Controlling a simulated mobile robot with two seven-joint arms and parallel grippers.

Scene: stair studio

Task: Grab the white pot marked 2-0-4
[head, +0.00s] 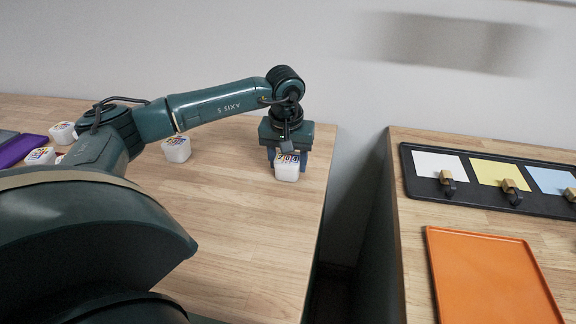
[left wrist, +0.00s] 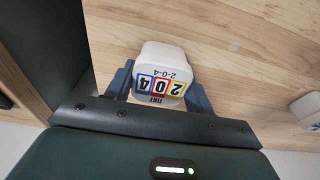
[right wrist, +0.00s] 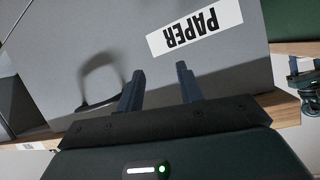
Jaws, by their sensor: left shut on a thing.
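The white pot marked 2-0-4 (head: 286,172) stands near the right edge of the left wooden table in the head view. Its lid shows coloured squares with 2, 0 and 4 in the left wrist view (left wrist: 160,75). My left gripper (head: 286,158) comes down over it from above. Its two fingers are shut on the pot's sides, also seen in the left wrist view (left wrist: 159,92). I cannot tell whether the pot is touching the table. My right gripper (right wrist: 158,88) is open and empty in the right wrist view, before a grey surface with a PAPER label (right wrist: 195,28).
Other white pots stand to the left, one (head: 176,149) below my left arm and others (head: 62,132) farther left by a purple item (head: 22,149). Across a gap, the right table holds an orange tray (head: 492,278) and a black rack (head: 480,208) with coloured cards.

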